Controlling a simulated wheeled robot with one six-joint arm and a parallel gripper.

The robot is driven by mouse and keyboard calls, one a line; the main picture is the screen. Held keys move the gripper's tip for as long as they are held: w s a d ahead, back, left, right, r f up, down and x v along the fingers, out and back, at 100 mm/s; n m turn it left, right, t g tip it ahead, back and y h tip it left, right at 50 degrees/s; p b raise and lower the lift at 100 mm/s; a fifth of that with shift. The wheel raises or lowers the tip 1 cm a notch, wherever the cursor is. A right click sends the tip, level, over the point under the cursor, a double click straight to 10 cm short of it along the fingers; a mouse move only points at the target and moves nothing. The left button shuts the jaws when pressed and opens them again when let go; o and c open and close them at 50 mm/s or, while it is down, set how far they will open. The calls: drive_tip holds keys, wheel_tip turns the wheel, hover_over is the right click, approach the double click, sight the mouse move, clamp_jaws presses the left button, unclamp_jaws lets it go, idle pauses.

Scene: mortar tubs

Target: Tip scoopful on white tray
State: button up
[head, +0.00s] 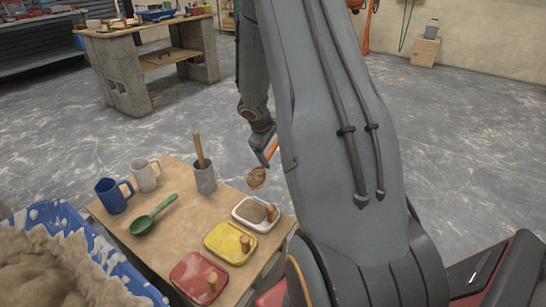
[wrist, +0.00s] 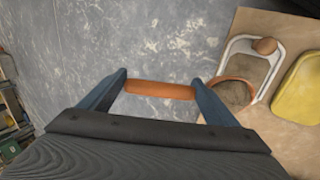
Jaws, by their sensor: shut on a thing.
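My gripper (head: 268,152) is shut on the orange handle of a scoop (head: 256,177); the handle also crosses between the two fingers in the wrist view (wrist: 160,90). The scoop's round bowl holds grey-brown material and looks roughly level. It is in the air just behind the white tray (head: 238,223) in the head view. In the wrist view the bowl overlaps the near part of the white tray (wrist: 232,48). The tray sits on the wooden table, has a grey-brown inside and a wooden knob at its right end. The height of the bowl above it is hard to tell.
A yellow tray (head: 222,251) and a red tray (head: 190,287) line the table's right edge. A blue tub (head: 112,263) of mortar is at lower left.

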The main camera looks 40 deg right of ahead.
drive_tip(key=shift+s+a+r+h+b, duration=0.15)
drive_tip(key=shift+a+h+b, duration=0.25)
drive_tip(key=shift+b, duration=1.85)
drive_tip(key=shift+a+b, duration=0.1)
drive_tip(key=shift+b, duration=0.35)
drive_tip(key=a+b, duration=0.1)
drive_tip(key=b, duration=0.2)
drive_tip(key=a+h+b, duration=0.1)
drive_tip(key=b, duration=0.3)
drive_tip(key=s+a+r+t+h+b, duration=0.1)
drive_tip(key=b, duration=0.3)
drive_tip(key=shift+r, duration=0.1)
drive_tip(key=a+h+b, duration=0.1)
drive_tip(key=b, duration=0.2)
drive_tip(key=s+a+r+t+h+b, duration=0.1)
drive_tip(key=b, duration=0.2)
drive_tip(key=a+h+b, duration=0.1)
drive_tip(key=b, duration=0.2)
drive_tip(key=shift+s+a+r, duration=0.2)
drive_tip(key=shift+a, duration=0.2)
drive_tip(key=shift+s+a+r+t+h+b, duration=0.35)
drive_tip(key=shift+a+h+b, duration=0.3)
drive_tip(key=shift+b, duration=0.3)
drive_tip(key=shift+d, duration=0.15)
